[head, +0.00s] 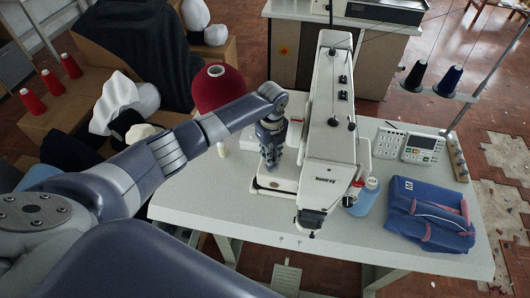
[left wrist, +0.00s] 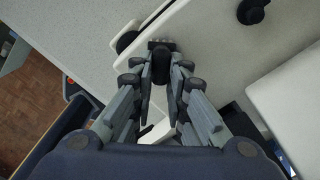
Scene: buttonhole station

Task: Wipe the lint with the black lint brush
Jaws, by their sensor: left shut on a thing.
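My left gripper (head: 270,160) points down over the white base beside the sewing machine (head: 328,130) in the head view. In the left wrist view my left gripper (left wrist: 160,78) is shut on the black lint brush (left wrist: 160,62), whose dark handle sits between the fingers. The brush's toothed or bristled end shows just past the fingertips, over a white surface of the machine. I cannot tell whether it touches that surface. In the head view the brush is hidden by the gripper. I cannot make out any lint. My right gripper is not in view.
The grey-white table (head: 200,195) is mostly clear at left front. Right of the machine are a bottle (head: 365,199), a blue bag (head: 425,222) and a control panel (head: 421,147).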

